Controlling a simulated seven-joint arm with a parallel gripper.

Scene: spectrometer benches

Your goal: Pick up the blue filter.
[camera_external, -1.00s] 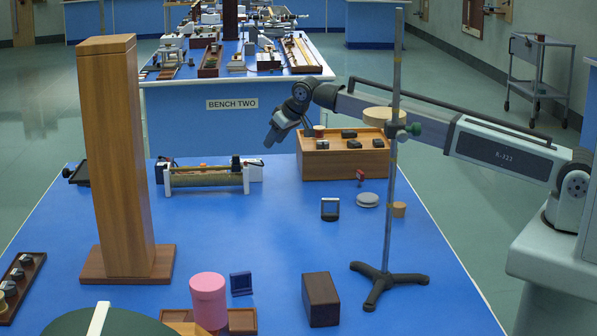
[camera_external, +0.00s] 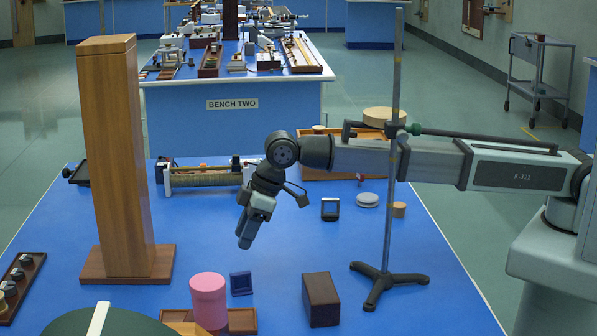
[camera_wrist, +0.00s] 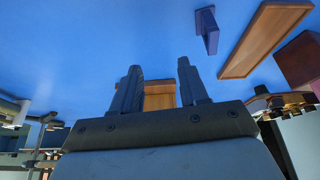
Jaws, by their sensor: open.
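The blue filter (camera_external: 241,284) is a small dark blue square plate standing upright on the blue bench, just behind the wooden tray and right of the pink cylinder. In the wrist view the blue filter (camera_wrist: 207,31) stands above and right of the fingers. My gripper (camera_external: 245,242) points down above the bench, higher than the filter and apart from it. In the wrist view my gripper (camera_wrist: 157,70) has its two fingers spread with nothing held. A wooden block-like thing shows beyond the gap between them.
A pink cylinder (camera_external: 208,300) stands by the wooden tray (camera_external: 243,320). A dark wooden block (camera_external: 320,299) is to the right. A tall wooden column (camera_external: 118,160) stands left. A metal stand (camera_external: 389,280) rises in front of my arm. A black-framed square (camera_external: 330,209) stands farther back.

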